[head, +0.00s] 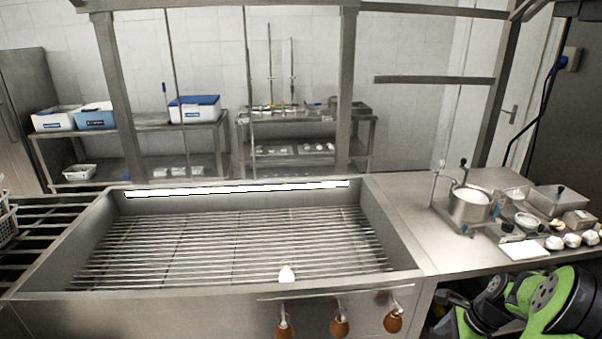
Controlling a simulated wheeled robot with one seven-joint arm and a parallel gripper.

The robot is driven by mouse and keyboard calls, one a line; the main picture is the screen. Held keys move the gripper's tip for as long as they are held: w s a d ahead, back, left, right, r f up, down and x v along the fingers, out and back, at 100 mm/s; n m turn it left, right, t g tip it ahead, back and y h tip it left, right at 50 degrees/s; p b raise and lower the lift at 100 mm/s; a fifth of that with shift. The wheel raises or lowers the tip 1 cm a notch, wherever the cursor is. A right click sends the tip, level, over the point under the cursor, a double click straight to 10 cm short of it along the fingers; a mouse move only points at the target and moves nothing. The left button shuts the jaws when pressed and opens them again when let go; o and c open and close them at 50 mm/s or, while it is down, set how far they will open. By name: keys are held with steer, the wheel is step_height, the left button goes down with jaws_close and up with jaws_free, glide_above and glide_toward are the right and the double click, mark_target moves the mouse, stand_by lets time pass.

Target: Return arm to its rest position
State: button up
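My arm (545,302), green and black, shows folded at the lower right, below the front edge of the steel counter (405,215). Only some of its links are in the picture. My gripper's fingers cannot be made out in the head view, so what it holds, if anything, is hidden.
A steel basin with a slatted rack (180,250) fills the middle. A small white item (287,274) stands near its front. Wooden-handled knobs (340,326) stick out in front. A pot (469,206) and several small items crowd the right counter. A white basket (6,222) is at far left.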

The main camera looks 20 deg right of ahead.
steer(key=w+a+r+n+h+p, duration=0.2)
steer(key=a+r+n+h, duration=0.1)
steer(key=a+r+n, duration=1.1)
steer(key=s+a+r+n+t, duration=0.1)
steer(key=s+a+r+n, duration=0.3)
steer(key=a, duration=0.4)
steer(key=s+a+r+n+t+p, duration=0.1)
steer(key=s+a+r+n, duration=0.4)
steer(key=s+a+n, duration=0.2)
steer(key=shift+s+a+r+t, duration=0.2)
steer(key=shift+s+a+t, duration=0.2)
steer(key=shift+s+a, duration=0.15)
